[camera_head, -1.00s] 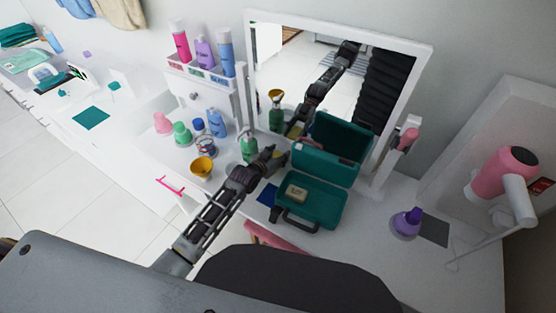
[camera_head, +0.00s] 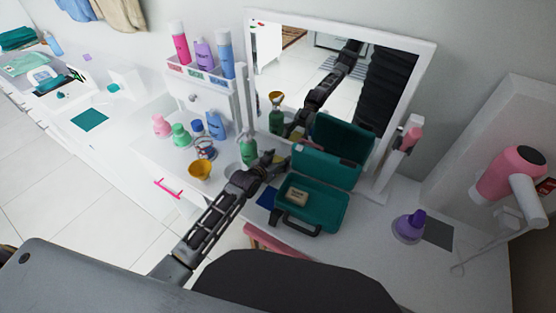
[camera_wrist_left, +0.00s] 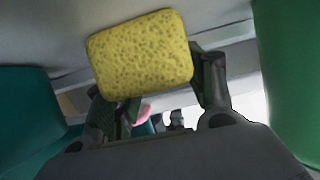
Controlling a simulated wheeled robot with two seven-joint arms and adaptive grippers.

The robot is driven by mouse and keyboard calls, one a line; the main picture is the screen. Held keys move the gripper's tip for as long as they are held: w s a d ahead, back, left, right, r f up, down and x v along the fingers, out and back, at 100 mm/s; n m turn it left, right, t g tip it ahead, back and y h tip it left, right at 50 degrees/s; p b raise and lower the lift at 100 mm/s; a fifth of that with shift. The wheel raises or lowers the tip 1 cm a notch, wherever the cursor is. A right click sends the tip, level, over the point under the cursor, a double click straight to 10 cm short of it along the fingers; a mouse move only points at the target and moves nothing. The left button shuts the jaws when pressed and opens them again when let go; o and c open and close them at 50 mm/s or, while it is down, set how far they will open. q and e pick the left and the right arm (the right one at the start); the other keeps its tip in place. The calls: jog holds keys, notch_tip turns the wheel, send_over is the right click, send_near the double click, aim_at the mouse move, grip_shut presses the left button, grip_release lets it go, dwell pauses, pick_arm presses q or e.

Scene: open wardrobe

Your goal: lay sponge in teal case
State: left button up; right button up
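A yellow sponge (camera_wrist_left: 140,55) is between the fingers of my left gripper in the left wrist view, tilted, with a finger against its right edge and the other partly hidden behind it. My left gripper (camera_head: 277,161) is beside the open teal case (camera_head: 330,217), left of its raised lid and near the mirror's bottom edge. The sponge is not clearly seen in the head view. A small beige block (camera_head: 297,195) lies in the case's base. My right gripper is not in view.
A green bottle (camera_head: 248,149) stands close to the left of my gripper. The mirror (camera_head: 432,60) rises behind the case. A yellow cup (camera_head: 200,170) and several bottles stand to the left.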

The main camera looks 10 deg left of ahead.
pick_arm(q)
jog(key=shift+o, duration=1)
